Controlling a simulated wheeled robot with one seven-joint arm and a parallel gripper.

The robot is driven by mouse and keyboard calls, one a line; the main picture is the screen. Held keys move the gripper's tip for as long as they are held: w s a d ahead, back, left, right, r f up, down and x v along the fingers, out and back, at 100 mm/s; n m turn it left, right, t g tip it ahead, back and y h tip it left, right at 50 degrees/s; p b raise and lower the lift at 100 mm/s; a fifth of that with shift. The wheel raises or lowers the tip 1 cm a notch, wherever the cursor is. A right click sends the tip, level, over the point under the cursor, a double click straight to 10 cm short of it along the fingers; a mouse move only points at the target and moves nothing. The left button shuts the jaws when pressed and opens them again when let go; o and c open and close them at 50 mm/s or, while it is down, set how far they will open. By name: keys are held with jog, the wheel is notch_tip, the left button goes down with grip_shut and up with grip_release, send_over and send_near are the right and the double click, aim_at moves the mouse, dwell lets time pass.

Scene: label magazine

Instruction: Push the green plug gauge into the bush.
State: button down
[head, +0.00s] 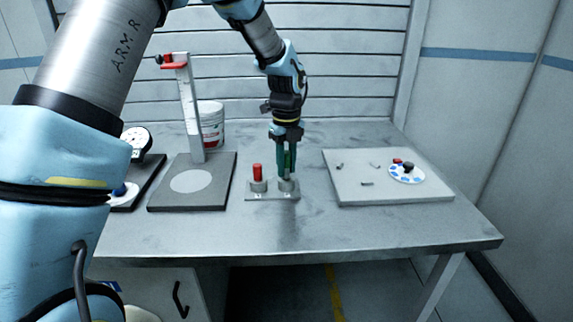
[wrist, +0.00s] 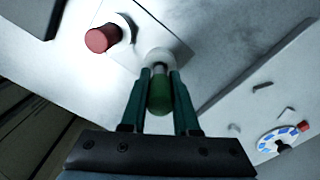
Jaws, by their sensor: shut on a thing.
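The green plug gauge (wrist: 160,97) is held between the two green fingers of my gripper (wrist: 158,78), which is shut on it. In the wrist view its pale lower end meets the grey bush (wrist: 157,55); how deep it sits in the bush, I cannot tell. In the head view my gripper (head: 286,165) points straight down over the right bush (head: 288,187) on a small metal plate (head: 268,196). The fingers largely hide the gauge there. A red plug gauge (head: 257,172) stands upright in the left bush (head: 258,186) of the same plate.
A height stand (head: 188,105) on a dark base and a white tub (head: 211,125) stand to the left. A dial gauge (head: 136,140) is at far left. A grey board (head: 390,190) with small pins and a blue-white disc (head: 406,173) lies right. The table front is clear.

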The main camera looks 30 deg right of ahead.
aim_at(286, 152)
jog(key=shift+f+b, duration=0.3)
jog(key=shift+f, duration=0.35)
jog(key=c, duration=0.6)
grip_release()
notch_tip(286, 152, up, 11)
jog(key=shift+f+b, duration=0.1)
jog(key=shift+b, duration=1.15)
